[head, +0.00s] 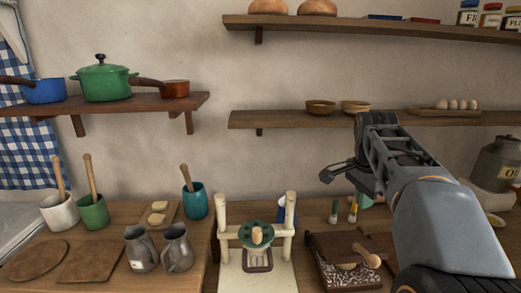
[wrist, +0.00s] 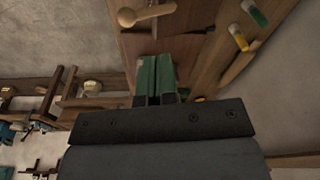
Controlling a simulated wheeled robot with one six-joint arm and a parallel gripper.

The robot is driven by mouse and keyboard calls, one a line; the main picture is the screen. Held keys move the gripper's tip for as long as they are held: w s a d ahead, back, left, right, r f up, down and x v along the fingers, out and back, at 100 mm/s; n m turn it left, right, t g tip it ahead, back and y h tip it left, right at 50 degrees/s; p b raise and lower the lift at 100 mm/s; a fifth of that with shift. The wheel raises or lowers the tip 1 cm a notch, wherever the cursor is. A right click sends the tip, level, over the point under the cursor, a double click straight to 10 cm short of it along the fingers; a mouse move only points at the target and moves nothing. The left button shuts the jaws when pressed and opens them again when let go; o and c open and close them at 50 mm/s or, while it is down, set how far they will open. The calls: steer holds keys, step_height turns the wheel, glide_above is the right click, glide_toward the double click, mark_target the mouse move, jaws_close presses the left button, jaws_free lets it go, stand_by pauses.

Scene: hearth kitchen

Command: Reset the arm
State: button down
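My arm reaches in from the right in the head view, raised above the right counter.
Two metal jugs (head: 140,250) are to the left. Shelves with bowls (head: 355,107), eggs (head: 457,104) and a green pot (head: 104,82) line the wall.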

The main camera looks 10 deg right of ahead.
steer(key=s+a+f+n+t+y+p, duration=0.1)
steer(key=s+a+f+n+t, duration=0.2)
steer(key=s+a+f+n, duration=0.8)
step_height(320, 180, down, 4)
steer(key=a+n, duration=0.2)
steer(key=n, duration=0.3)
steer(key=shift+a+p, duration=0.3)
steer(key=shift+p, duration=0.05)
steer(key=shift+s, duration=0.1)
